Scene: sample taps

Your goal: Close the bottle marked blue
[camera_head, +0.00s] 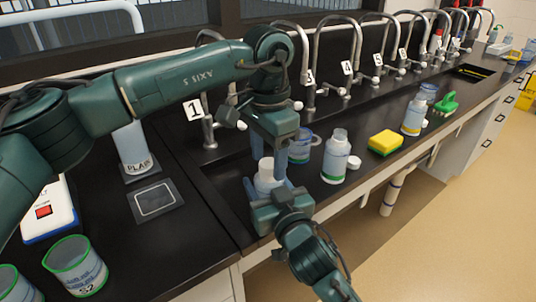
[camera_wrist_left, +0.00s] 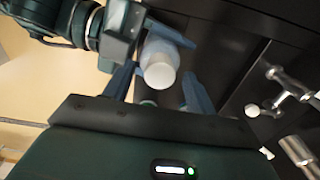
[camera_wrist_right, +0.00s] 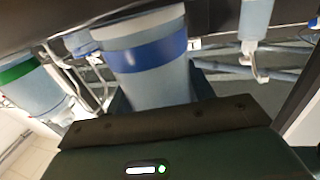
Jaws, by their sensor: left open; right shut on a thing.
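The bottle marked blue (camera_wrist_right: 150,55) shows its blue band in the right wrist view, between my right fingers. In the head view this bottle (camera_head: 266,181) is pale and upright, partly hidden by both grippers. My right gripper (camera_head: 268,190) is shut on its body. My left gripper (camera_head: 268,152) points down above it, open. In the left wrist view the bottle's round white top (camera_wrist_left: 158,76) lies between the open left fingers (camera_wrist_left: 158,90), with gaps on both sides. It looks like a cap, but I cannot tell how it is seated.
A green-banded bottle (camera_head: 336,160) stands open to the right, a loose white cap (camera_head: 354,162) beside it. A beaker (camera_head: 301,147), yellow sponge (camera_head: 385,143), another bottle (camera_head: 413,118) and green brush (camera_head: 437,104) are nearby. Several taps (camera_head: 310,60) line the back.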

